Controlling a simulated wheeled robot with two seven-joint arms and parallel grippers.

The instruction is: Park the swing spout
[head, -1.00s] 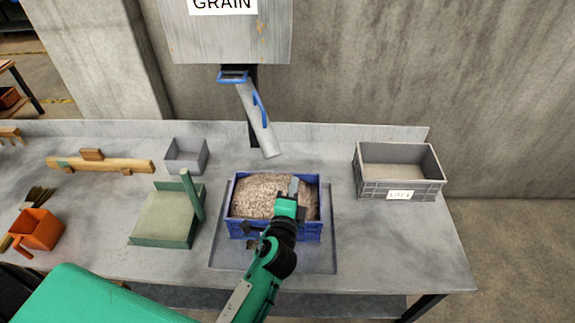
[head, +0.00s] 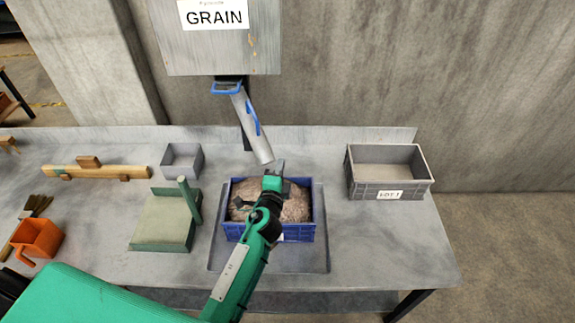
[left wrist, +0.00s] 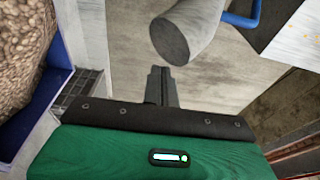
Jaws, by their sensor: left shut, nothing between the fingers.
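The swing spout (head: 251,124) is a grey tube with a blue handle (head: 253,118). It hangs below the hopper marked GRAIN (head: 222,45) and slants down to the right, its lower end just behind the blue crate. The blue crate (head: 270,233) holds a heap of grain (head: 296,207). My left gripper (head: 280,165) is shut and empty, over the back of the crate and close to the spout's lower end. In the left wrist view the shut fingers (left wrist: 161,85) point toward the spout's mouth (left wrist: 172,42), seemingly apart from it. My right gripper is not seen.
The crate stands on a dark flat plate (head: 318,262). A grey crate (head: 391,195) stands at the right, a small grey bin (head: 182,160) and a green tray with a post (head: 160,222) at the left. An orange scoop (head: 38,237) lies far left. The bench's front right is clear.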

